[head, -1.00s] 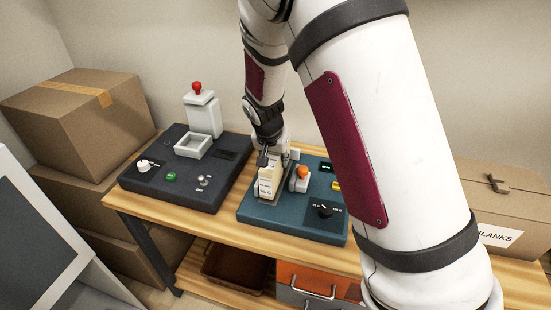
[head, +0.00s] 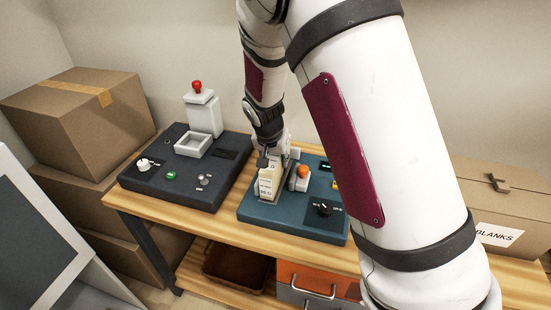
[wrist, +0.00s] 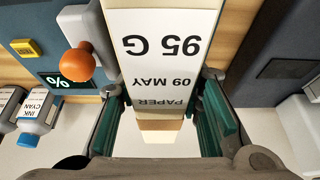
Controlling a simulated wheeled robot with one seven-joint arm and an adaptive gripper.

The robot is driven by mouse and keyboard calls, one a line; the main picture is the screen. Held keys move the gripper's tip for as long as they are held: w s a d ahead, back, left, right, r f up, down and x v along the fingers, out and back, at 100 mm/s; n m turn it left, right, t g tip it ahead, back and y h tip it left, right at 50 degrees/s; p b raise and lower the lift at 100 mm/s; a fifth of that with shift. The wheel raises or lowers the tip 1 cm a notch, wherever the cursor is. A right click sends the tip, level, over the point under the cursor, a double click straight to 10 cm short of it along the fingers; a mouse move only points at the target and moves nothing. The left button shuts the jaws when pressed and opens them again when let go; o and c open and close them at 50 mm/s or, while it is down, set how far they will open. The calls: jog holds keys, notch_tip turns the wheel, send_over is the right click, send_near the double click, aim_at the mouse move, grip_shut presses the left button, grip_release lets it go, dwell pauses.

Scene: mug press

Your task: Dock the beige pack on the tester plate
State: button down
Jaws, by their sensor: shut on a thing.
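The beige pack (head: 268,185) stands upright over the left part of the blue tester base (head: 307,224). My gripper (head: 266,160) is shut on its upper part from above. In the wrist view the pack's white label (wrist: 165,60) reads "95 G", "09 MAY" and "PAPER", upside down. The pack lies between my gripper's teal-padded fingers (wrist: 160,125). The tester plate under the pack is hidden, so I cannot tell whether the pack rests fully on it. An orange-topped lever (head: 302,172) stands just right of the pack; it also shows in the wrist view (wrist: 78,64).
A dark machine (head: 165,187) with a red-knobbed press (head: 197,86) stands to the left on the wooden bench (head: 225,230). A dial (head: 323,208) sits at the tester's front right. Ink bottles (wrist: 38,118) show at left in the wrist view. Cardboard boxes flank the bench.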

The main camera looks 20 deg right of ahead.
jog(key=shift+f, duration=0.15)
jog(key=c, duration=1.4)
grip_release()
jog(key=shift+p+v, duration=3.55)
jog(key=shift+v, duration=1.95)
